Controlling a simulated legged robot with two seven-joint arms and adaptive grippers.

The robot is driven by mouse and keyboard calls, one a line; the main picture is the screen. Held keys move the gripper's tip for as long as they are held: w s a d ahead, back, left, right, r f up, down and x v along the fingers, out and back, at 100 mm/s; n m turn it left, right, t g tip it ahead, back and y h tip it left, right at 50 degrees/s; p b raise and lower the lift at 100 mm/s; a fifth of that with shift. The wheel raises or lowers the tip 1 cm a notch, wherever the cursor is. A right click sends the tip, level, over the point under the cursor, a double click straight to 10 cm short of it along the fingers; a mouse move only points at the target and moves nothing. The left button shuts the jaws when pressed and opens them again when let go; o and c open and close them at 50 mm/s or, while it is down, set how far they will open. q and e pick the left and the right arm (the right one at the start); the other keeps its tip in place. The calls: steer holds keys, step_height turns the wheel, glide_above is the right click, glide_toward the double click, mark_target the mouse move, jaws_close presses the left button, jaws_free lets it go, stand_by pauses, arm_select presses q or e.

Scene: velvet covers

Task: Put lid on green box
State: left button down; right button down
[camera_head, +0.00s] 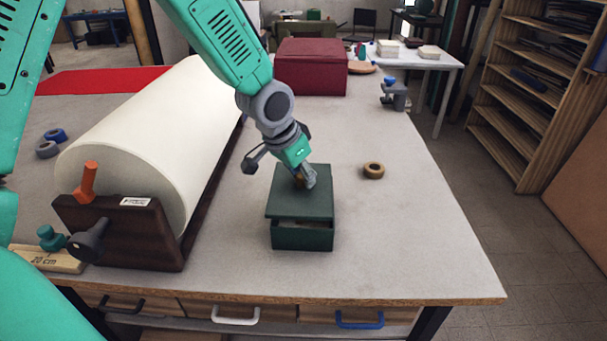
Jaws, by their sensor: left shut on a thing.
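The green box (302,238) stands on the grey table near its front middle. Its dark green lid (300,203) is over the box, with a dark gap showing between lid and box at the front, so it looks slightly raised or tilted. My left gripper (304,181) comes down from above and is shut on the lid's small brownish knob, which is mostly hidden by the fingers. Whether the lid touches the box at the back cannot be told. My right gripper is not in view.
A large white roll (150,140) on a dark wooden stand lies left of the box. A tan tape ring (373,170) lies to the right. A dark red box (311,66) stands at the back. The table's right front is clear.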

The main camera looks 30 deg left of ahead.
arm_select(q)
steer(key=shift+f+b, duration=0.3)
steer(key=shift+f, duration=0.3)
steer(key=c, duration=1.3)
jaws_free()
steer(key=shift+o, duration=0.2)
steer(key=shift+r, duration=0.2)
steer(key=v, duration=1.1)
steer(key=shift+r, duration=0.2)
steer(key=shift+s, duration=0.15)
